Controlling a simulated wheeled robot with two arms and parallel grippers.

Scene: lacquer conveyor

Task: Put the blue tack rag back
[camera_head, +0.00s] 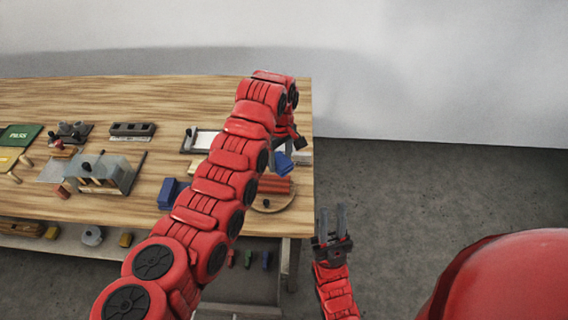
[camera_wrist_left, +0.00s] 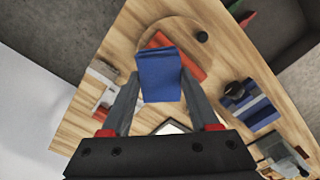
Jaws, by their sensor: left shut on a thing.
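The blue tack rag (camera_head: 282,162) is a folded blue block held in my left gripper (camera_head: 291,143), above the right end of the table. In the left wrist view the rag (camera_wrist_left: 160,75) sits between the two fingers of the left gripper (camera_wrist_left: 158,92). Below it is a round wooden board (camera_head: 268,208) with red-orange pieces (camera_head: 272,184) on it; the board also shows in the left wrist view (camera_wrist_left: 150,32). I cannot tell whether the rag touches them. My right gripper (camera_head: 334,219) is open and empty, off the table's right edge.
A blue block-like item (camera_head: 168,194) stands left of the board, partly behind my left arm. A white framed tray (camera_head: 200,141) lies behind it. A grey fixture (camera_head: 105,174) and a green PASS mat (camera_head: 18,136) are further left.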

